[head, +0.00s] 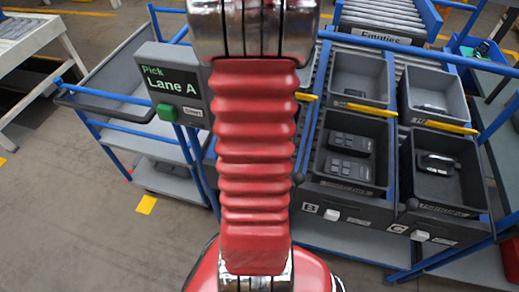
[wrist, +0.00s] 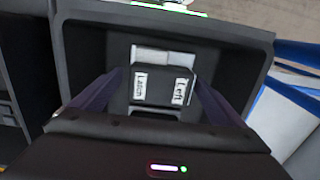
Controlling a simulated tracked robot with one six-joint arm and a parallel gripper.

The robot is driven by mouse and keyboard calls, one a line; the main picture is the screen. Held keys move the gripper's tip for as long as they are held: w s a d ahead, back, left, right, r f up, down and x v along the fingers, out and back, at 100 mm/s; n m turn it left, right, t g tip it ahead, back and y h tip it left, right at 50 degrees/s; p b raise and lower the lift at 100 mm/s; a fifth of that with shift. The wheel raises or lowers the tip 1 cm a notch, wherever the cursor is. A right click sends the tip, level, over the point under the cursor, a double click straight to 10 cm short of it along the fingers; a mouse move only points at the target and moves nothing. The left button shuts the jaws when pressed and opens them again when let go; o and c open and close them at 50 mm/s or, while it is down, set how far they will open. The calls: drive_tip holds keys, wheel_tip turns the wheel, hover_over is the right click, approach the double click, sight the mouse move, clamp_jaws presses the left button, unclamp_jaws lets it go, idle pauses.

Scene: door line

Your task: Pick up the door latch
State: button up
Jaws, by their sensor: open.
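In the wrist view, a dark block-shaped door latch (wrist: 160,96) lies in a dark grey bin (wrist: 255,60). It has white labels reading "Latch" and "Left" and a pale grey part at its far side. My gripper (wrist: 158,80) is open, with one dark finger on each side of the latch. I cannot tell whether the fingers touch it or how far above the bin floor they are. The gripper body hides the near part of the bin. In the head view, my red arm covers the middle, and neither my gripper nor this latch shows.
A pick sign (head: 172,87) in the head view reads "Pick Lane A". Bin B (head: 318,160) holds several dark parts, and bin C (head: 409,165) holds a dark handle-like part (head: 438,163). Blue rails frame the rack. A grey cart (head: 110,85) stands left; open floor lies at lower left.

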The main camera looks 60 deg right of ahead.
drive_tip(key=shift+c, duration=0.6)
drive_tip(key=c, duration=1.4)
drive_tip(key=shift+r, duration=0.1)
wheel_tip(320, 180, up, 18)
idle(0.4)
